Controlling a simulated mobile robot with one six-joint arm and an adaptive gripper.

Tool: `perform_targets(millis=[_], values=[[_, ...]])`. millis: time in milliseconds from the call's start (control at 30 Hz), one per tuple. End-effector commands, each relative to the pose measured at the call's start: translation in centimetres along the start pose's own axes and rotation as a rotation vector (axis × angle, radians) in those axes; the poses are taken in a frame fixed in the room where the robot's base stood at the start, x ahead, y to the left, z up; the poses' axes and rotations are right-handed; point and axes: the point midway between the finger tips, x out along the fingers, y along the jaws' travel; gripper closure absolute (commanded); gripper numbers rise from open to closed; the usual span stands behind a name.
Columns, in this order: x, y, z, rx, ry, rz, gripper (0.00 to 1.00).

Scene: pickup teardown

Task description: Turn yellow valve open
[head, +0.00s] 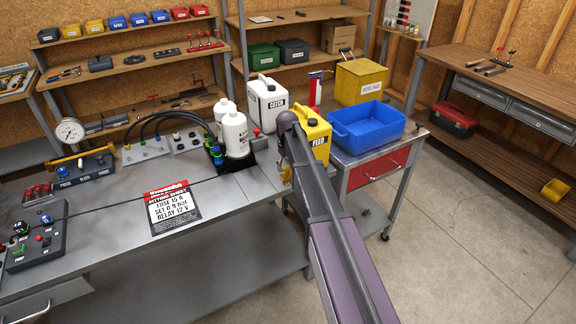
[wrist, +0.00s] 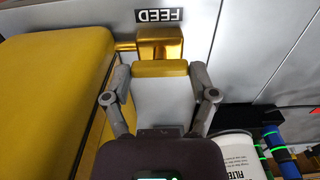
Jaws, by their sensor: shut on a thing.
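The yellow valve (wrist: 160,42) shows at the top middle of the wrist view, a shiny gold body with a matte yellow handle bar (wrist: 162,69) in front of it. A black FEED label (wrist: 159,15) is beside the body. My gripper (wrist: 161,74) has one finger at each end of the bar and is shut on it. In the head view a small yellow part of the valve (head: 286,174) shows beside my arm, at the bench's right end. My arm hides most of my gripper there.
A yellow FEED can (head: 318,138) stands close beside the valve and fills the left of the wrist view (wrist: 50,90). White bottles (head: 235,135) and a white CATCH can (head: 268,103) stand nearby. A blue bin (head: 367,135) sits on the cart to the right.

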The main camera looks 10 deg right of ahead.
Motion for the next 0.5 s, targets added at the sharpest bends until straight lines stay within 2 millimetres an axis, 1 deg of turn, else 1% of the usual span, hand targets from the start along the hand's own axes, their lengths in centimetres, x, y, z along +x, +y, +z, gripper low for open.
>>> perform_targets(millis=[300, 333, 400, 500], values=[[0.01, 0.02, 0.0, -0.004, 0.0, 0.001, 0.73], [0.01, 0.01, 0.0, -0.004, 0.0, 0.001, 0.2], [0.01, 0.01, 0.0, -0.004, 0.0, 0.001, 0.0], [0.01, 0.01, 0.0, -0.003, 0.0, 0.001, 0.0]])
